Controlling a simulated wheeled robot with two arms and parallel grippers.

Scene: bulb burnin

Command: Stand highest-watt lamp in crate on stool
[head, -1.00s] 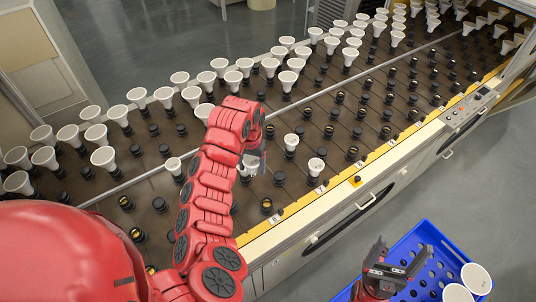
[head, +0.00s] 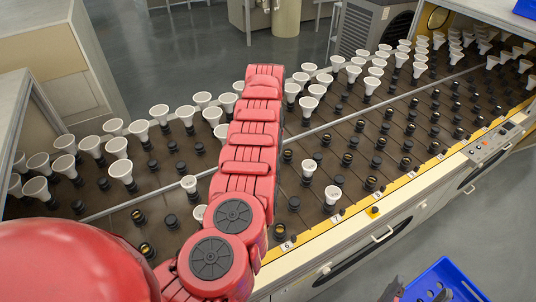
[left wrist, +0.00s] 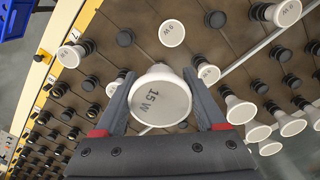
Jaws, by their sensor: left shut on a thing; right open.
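My left gripper (left wrist: 159,82) is shut on a white reflector lamp (left wrist: 160,98) whose face reads 15 W; the face points toward the wrist camera. In the head view my red left arm reaches over the rack and hides this gripper. Other white lamps stand around it, including one reading 9 W (left wrist: 171,33). A blue crate (head: 447,283) shows partly at the bottom right of the head view. My right gripper (head: 393,290) is open beside it, mostly cut off. The stool is not visible.
The sloping rack (head: 330,160) has many black sockets, some empty and several rows holding lamps. A yellow numbered strip (head: 345,210) and a control panel (head: 490,142) line its front edge. Another blue container (head: 525,8) shows at the top right. Grey floor lies in front.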

